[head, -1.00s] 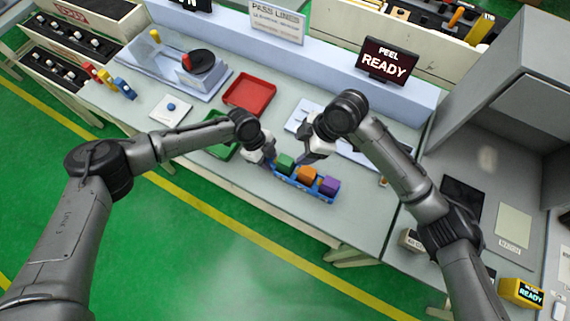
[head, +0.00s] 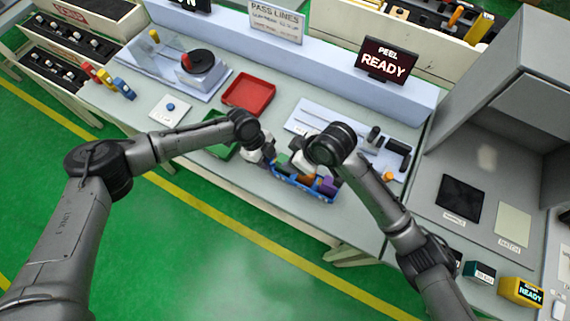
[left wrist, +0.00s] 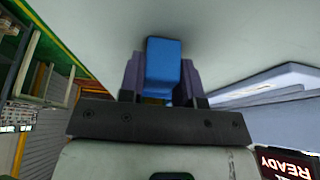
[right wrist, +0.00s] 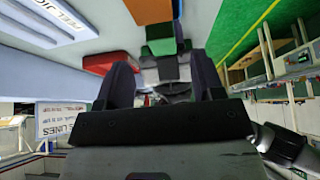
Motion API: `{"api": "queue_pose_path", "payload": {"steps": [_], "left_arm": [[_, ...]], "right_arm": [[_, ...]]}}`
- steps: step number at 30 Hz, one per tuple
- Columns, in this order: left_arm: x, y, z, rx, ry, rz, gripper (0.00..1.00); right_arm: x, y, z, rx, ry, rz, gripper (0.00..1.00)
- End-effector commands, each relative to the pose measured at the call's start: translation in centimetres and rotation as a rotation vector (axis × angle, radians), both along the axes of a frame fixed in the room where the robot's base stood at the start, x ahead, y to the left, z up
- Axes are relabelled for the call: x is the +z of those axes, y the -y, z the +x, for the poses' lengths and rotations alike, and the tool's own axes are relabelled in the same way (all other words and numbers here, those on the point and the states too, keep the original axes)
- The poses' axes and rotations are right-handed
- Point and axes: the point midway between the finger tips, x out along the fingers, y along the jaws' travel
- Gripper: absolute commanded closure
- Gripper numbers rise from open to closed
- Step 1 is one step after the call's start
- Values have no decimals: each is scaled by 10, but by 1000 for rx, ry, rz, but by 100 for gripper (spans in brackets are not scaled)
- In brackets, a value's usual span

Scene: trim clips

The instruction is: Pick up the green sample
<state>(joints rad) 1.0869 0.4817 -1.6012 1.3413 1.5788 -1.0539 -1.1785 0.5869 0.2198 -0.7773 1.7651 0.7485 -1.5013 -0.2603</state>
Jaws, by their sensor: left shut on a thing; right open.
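The blue carrier (head: 305,190) stands near the bench's front edge, with an orange block (head: 304,180) and a purple block (head: 327,186) in it. The green sample (right wrist: 162,46) shows in the right wrist view, ahead of and between the fingers, beside the orange block (right wrist: 150,10). In the head view my right gripper (head: 296,168) is above the carrier and mostly hides the green sample. That gripper (right wrist: 163,85) is open and empty. My left gripper (head: 270,160) is shut at the carrier's left end, on a blue part (left wrist: 163,65) that seems to belong to the carrier.
A red tray (head: 248,90) and a partly hidden green tray (head: 217,150) lie behind the left arm. A pale fixture (head: 312,114) with dark parts is behind the right gripper. A PEEL READY screen (head: 385,64) stands at the back. The bench's front edge is close to the carrier.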

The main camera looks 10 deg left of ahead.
Motion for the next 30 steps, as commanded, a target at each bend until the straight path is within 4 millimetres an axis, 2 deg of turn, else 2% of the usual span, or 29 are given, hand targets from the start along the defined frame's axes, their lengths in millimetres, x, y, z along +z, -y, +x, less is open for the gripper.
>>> {"api": "queue_pose_path", "payload": {"steps": [5,15,26,30], "left_arm": [[0,0,0,0,0,0,93],[0,0,0,0,0,0,93],[0,0,0,0,0,0,93],[0,0,0,0,0,0,93]], "right_arm": [[-7,-5,1,1,-2,1,38],[-41,-26,7,0,-2,0,38],[-47,-30,8,1,0,0,38],[-47,-29,8,1,0,0,50]]}}
